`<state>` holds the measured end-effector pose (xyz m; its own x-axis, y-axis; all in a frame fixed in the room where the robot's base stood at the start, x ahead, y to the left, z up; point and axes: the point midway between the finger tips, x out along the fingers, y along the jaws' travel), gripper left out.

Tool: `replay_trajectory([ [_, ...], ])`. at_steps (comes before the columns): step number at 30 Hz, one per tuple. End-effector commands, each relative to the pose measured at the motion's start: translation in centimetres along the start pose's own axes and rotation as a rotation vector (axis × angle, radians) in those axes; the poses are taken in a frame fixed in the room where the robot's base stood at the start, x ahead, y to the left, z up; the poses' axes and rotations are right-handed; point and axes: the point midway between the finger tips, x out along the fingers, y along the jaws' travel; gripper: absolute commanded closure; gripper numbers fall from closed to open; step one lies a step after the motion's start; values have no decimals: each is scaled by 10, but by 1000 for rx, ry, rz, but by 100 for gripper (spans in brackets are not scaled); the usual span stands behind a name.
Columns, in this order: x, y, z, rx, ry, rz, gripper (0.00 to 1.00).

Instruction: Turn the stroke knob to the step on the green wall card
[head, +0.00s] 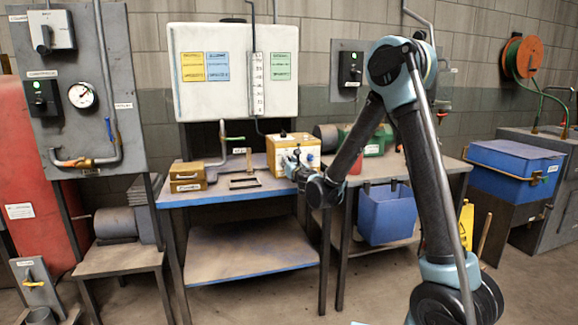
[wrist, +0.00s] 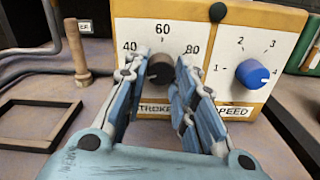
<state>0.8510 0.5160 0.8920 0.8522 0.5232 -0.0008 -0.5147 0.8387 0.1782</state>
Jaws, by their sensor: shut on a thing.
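The yellow pump box with a white dial face (wrist: 140,35) fills the upper part of the wrist view. It also shows on the workbench in the head view (head: 283,143). Its dark stroke knob (wrist: 160,68) sits under the marks 40, 60 and 80. My gripper (wrist: 160,76) is shut on the stroke knob, one finger on each side. The knob's pointer cannot be made out. In the head view my gripper (head: 297,163) is at the box's front. The green wall card (head: 280,66) hangs on the white board; its text is too small to read.
A blue speed knob (wrist: 252,74) with marks 1 to 4 is right of the stroke knob. A wooden peg (wrist: 78,50) and a dark square frame (wrist: 38,125) stand left. Yellow (head: 192,67) and blue (head: 217,66) cards share the board.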

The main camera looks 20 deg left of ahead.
Motion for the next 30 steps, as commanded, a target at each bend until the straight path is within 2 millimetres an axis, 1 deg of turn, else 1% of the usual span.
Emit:
replay_trajectory([
  [30, -1, 0, 0, 956, -1, -2, 99],
])
